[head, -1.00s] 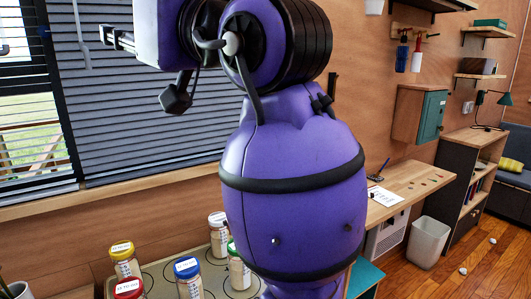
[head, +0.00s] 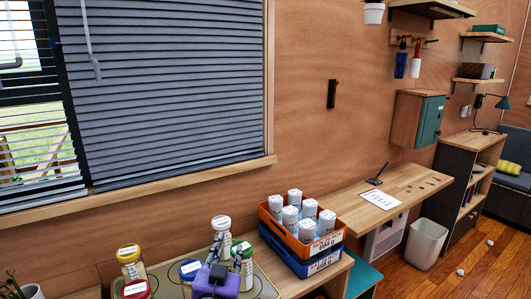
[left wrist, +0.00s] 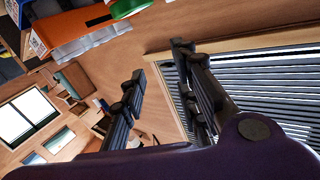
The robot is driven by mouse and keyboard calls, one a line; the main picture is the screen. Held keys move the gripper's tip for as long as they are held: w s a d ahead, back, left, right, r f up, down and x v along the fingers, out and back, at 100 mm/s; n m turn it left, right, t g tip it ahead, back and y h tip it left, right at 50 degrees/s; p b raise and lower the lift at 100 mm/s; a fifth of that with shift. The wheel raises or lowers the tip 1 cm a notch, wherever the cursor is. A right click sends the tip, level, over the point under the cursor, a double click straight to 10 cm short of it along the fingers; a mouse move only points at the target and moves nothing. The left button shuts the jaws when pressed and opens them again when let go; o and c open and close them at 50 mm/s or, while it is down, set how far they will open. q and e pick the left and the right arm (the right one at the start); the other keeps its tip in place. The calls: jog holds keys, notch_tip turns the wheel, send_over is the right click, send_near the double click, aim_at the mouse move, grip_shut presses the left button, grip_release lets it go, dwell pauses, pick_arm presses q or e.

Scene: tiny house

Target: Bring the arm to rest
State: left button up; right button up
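My left gripper (head: 217,250) shows low in the head view, its dark fingers pointing up. In the left wrist view its fingers (left wrist: 160,62) stand apart with nothing between them. In the head view it overlaps jars on a mat (head: 267,290); I cannot tell its distance from them. My right gripper is not in view.
Jars with yellow (head: 129,262), red (head: 135,288), blue (head: 190,269), white (head: 221,230) and green (head: 245,262) lids stand around the gripper in the picture. An orange crate (head: 325,243) of white-capped bottles sits on a blue crate (head: 322,264). Window blinds (head: 170,100) are behind.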

pick_arm(q)
jog(key=s+a+f+g, duration=0.25)
jog(key=s+f, duration=0.55)
jog(key=f, duration=0.4)
jog(key=s+a+f+g, duration=0.2)
jog(key=s+f, duration=0.5)
jog(key=s, duration=0.4)
jog(key=s+a+f+n+g+p, duration=0.1)
jog(key=s+a+f+g, duration=0.1)
jog(key=s+f, duration=0.5)
jog(key=s+a+f+n+g, duration=0.1)
jog(key=s+f, duration=0.6)
jog(key=s, duration=0.7)
jog(key=a+g, duration=0.1)
jog(key=a, duration=0.1)
jog(key=shift+s+a+f+y+p, duration=0.3)
jog(key=shift+a+p, duration=0.05)
jog(key=shift+a, duration=0.05)
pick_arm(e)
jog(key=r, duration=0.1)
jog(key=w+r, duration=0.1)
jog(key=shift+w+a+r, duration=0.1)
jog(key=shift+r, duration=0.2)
